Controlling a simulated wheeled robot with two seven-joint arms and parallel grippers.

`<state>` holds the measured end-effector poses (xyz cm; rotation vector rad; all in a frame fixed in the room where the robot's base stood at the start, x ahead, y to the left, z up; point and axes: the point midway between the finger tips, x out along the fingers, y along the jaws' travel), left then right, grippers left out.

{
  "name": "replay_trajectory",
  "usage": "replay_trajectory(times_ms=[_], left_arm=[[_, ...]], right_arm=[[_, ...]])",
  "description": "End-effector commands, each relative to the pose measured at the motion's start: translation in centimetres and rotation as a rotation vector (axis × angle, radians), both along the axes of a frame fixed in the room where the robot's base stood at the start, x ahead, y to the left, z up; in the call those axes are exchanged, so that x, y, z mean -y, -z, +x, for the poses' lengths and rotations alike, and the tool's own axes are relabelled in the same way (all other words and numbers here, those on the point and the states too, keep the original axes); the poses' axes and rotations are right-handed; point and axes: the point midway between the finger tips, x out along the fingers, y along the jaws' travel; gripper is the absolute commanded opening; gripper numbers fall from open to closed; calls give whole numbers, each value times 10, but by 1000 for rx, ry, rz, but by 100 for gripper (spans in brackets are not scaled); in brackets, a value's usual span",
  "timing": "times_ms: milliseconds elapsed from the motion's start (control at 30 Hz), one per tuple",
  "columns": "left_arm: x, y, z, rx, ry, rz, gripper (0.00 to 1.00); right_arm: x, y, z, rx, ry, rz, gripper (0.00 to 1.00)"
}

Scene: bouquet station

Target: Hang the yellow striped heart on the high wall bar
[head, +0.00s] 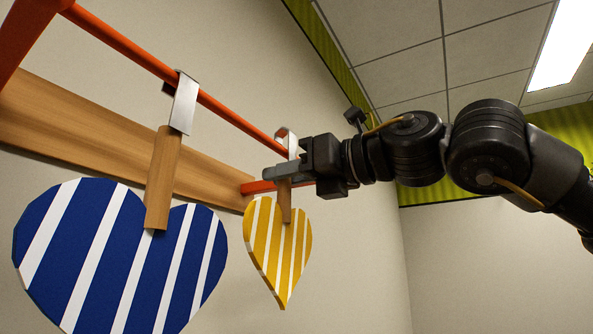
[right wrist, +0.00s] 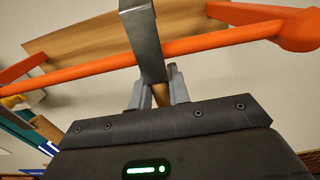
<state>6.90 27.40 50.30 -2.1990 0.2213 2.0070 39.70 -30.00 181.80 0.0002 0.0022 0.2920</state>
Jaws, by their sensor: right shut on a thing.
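The yellow striped heart (head: 278,250) hangs upright below my right gripper (head: 275,172) in the head view. The gripper is shut on its wooden stem, which also shows between the fingers in the right wrist view (right wrist: 161,94). The heart's metal hook (head: 287,143) is at the orange high wall bar (head: 228,112), towards its far end. In the right wrist view the hook (right wrist: 143,42) crosses in front of the bar (right wrist: 205,42), and its top is cut off. I cannot tell whether the hook rests on the bar. My left gripper is out of view.
A blue striped heart (head: 120,255) hangs from the same bar by its metal hook (head: 184,103), left of the yellow one. A wooden board (head: 110,130) runs along the wall behind. Orange brackets join bar and board. Free room lies at the right, by the bare wall.

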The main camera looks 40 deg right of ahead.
Motion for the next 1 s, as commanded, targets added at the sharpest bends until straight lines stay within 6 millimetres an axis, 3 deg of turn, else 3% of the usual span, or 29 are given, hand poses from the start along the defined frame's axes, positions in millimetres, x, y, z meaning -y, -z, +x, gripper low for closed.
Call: replay_trajectory(times_ms=[33,300,833,867,1000], left_arm=[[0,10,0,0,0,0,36],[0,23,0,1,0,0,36],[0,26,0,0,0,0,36],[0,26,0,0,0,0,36],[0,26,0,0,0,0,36]], right_arm=[[0,10,-1,2,-1,0,0],[0,26,-1,1,0,0,0],[0,30,-1,1,-1,0,0],[0,30,-1,1,-1,0,21],[0,30,-1,1,-1,0,39]])
